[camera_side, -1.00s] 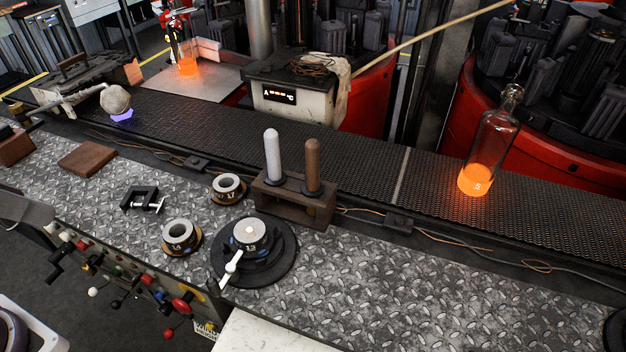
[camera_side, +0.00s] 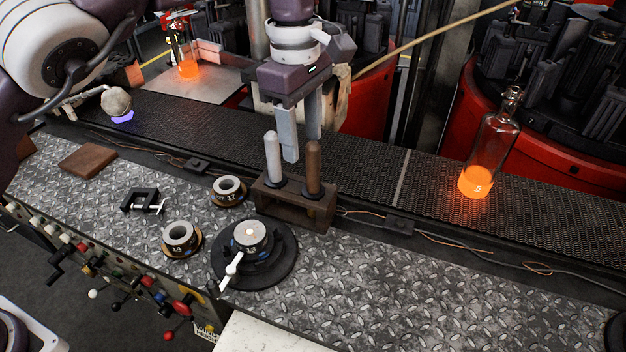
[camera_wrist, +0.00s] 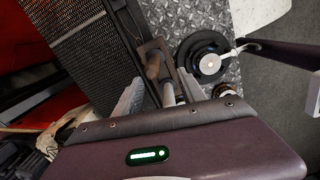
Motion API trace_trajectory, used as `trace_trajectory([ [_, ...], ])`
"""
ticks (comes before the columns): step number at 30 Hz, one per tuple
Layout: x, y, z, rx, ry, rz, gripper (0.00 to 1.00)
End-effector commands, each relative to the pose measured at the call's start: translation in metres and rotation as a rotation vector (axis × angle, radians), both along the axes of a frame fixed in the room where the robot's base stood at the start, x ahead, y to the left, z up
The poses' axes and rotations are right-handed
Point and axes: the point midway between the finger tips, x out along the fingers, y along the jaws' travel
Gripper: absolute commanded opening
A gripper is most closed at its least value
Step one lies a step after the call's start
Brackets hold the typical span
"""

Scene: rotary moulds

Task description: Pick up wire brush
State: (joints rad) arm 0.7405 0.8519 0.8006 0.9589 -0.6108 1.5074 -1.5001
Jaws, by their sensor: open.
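A dark brown stand (camera_side: 278,203) holds two upright handles, one pale grey (camera_side: 272,155) and one brown (camera_side: 313,165). No bristles show, so I cannot tell which is the wire brush. My gripper (camera_side: 301,148) is open, pointing down, with its fingers at the upper part of the handles in the side view. In the wrist view the brown handle (camera_wrist: 153,67) and the grey handle (camera_wrist: 168,95) both appear between the fingers of the gripper (camera_wrist: 160,80). I see no grip on either handle.
A round turntable (camera_side: 283,270) with a numbered ring and a white lever sits in front of the stand. Two more rings (camera_side: 181,236) and a black clamp (camera_side: 138,199) lie to the left. A glowing glass bottle (camera_side: 490,150) stands on the conveyor (camera_side: 550,207) at right.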

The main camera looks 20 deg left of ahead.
Motion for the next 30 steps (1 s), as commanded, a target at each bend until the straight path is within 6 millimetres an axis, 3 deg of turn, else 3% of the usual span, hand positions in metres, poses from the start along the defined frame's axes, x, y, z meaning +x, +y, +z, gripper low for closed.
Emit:
trace_trajectory([
  [4, -0.002, -0.02, -0.021, 0.04, 0.009, 0.02, 0.48],
  [16, 0.007, -0.016, -0.083, 0.041, 0.012, 0.023, 0.48],
  [24, 0.008, -0.015, -0.091, 0.041, 0.008, 0.022, 0.48],
  [25, 0.008, -0.015, -0.091, 0.041, 0.008, 0.022, 0.46],
  [30, 0.008, -0.015, -0.091, 0.041, 0.008, 0.022, 0.13],
])
